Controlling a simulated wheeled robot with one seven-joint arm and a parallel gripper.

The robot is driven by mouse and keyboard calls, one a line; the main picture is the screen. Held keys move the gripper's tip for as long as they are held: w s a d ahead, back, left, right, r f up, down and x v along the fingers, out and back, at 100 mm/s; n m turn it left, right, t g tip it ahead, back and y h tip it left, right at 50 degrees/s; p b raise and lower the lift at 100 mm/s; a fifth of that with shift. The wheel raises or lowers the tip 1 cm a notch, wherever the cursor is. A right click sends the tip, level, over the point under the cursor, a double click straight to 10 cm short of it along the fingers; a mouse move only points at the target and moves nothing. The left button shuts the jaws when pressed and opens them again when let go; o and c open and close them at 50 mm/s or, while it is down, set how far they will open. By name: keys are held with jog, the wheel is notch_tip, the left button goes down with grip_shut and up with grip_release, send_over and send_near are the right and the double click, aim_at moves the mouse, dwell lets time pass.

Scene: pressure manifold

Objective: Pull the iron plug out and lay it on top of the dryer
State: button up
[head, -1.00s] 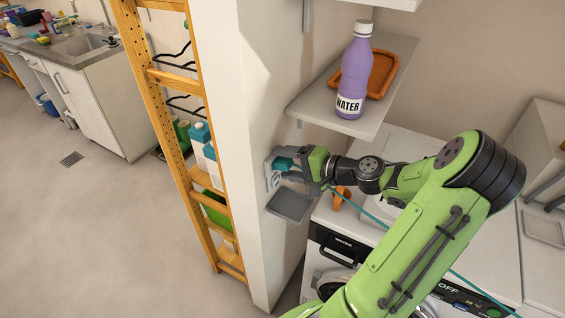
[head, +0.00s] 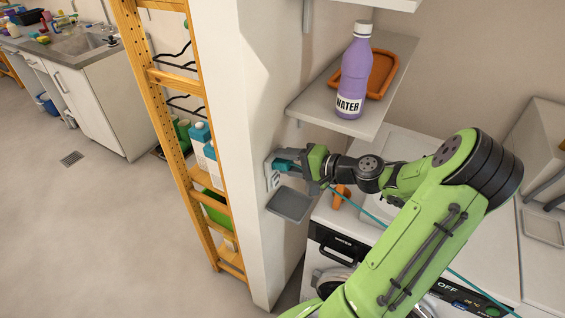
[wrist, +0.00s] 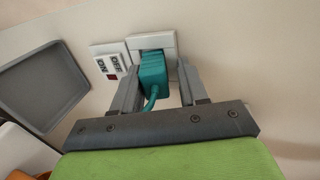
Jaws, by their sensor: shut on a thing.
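The iron plug is a teal plug with a teal cord. In the wrist view the plug (wrist: 153,72) sits at the white wall socket (wrist: 165,42), between my gripper's fingers. My gripper (wrist: 158,85) is shut on it; in the head view my gripper (head: 295,165) is at the side of the wall column, with the teal plug (head: 283,166) between its fingers. Whether the prongs are still inside the socket is hidden. The dryer tops (head: 405,146) are below and to the right, partly behind my arm; I cannot tell which white machine is the dryer.
An ON/OFF switch (wrist: 112,64) is beside the socket. A grey tray (head: 290,204) juts from the wall just below. A shelf (head: 310,106) above holds a purple water bottle (head: 354,75) and an orange tray (head: 382,75). The teal cord (head: 365,214) runs down under my arm.

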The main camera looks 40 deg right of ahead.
jog(key=o, duration=1)
jog(key=shift+s+f, duration=0.15)
jog(key=shift+f, duration=0.3)
jog(key=o, duration=0.6)
jog(key=shift+r, duration=0.15)
jog(key=p+v, duration=0.2)
jog(key=v, duration=1.3)
jog(key=shift+s+d+r+p, duration=0.15)
jog(key=shift+s+r+p, duration=0.15)
jog(key=shift+p, duration=0.1)
jog(key=shift+w, duration=0.1)
